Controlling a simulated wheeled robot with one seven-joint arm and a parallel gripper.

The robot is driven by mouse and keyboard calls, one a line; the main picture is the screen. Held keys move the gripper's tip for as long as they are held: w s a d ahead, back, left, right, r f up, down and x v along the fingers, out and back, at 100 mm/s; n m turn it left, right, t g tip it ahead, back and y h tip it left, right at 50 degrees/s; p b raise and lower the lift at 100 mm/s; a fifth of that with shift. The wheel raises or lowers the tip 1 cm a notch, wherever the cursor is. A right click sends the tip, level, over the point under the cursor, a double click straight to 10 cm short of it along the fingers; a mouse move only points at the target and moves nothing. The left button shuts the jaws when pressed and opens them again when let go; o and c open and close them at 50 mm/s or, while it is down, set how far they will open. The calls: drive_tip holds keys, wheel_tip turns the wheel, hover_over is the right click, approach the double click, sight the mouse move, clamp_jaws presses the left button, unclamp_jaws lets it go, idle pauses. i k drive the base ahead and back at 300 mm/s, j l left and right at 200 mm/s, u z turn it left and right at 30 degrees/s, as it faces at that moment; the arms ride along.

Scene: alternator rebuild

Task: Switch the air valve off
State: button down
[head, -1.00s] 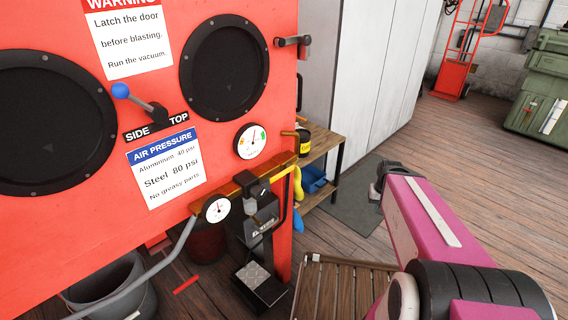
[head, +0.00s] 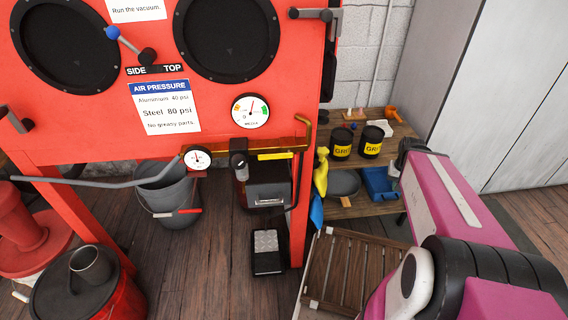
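A red blast cabinet (head: 222,106) fills the left and centre of the head view. A brass air pipe (head: 228,150) runs along its lower front edge and bends up at the right end. A flat yellow bar (head: 275,156) lies along this pipe, right of a black regulator (head: 239,160); it looks like the air valve's handle, in line with the pipe. A small gauge (head: 197,158) sits left of the regulator, and a larger dial (head: 250,111) is above. My pink arm reaches in at the lower right, apart from the pipe. I cannot make out my gripper's fingers.
A black foot pedal (head: 268,252) stands on the floor below the pipe. A slatted wooden platform (head: 350,270) lies right of it. A wooden shelf (head: 400,133) with black cans stands behind. A grey bucket (head: 165,205) and red drum (head: 125,300) are left. Yellow and blue gloves (head: 319,180) hang at the cabinet's right.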

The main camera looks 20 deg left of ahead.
sight(289, 154)
drive_tip(key=i+l+u, duration=0.1)
drive_tip(key=l+u, duration=1.15)
drive_tip(key=j+u, duration=0.25)
drive_tip(key=u, duration=0.2)
drive_tip(key=j+u, duration=0.25)
drive_tip(key=u, duration=0.25)
drive_tip(key=i+j, duration=0.1)
drive_tip(key=i, duration=0.2)
drive_tip(key=k+l+z, duration=0.1)
drive_tip(key=k+l, duration=0.15)
drive_tip(key=k, duration=0.25)
drive_tip(key=k+l+z, duration=0.1)
drive_tip(key=k+l, duration=0.2)
drive_tip(key=k, duration=0.25)
drive_tip(key=i, duration=0.5)
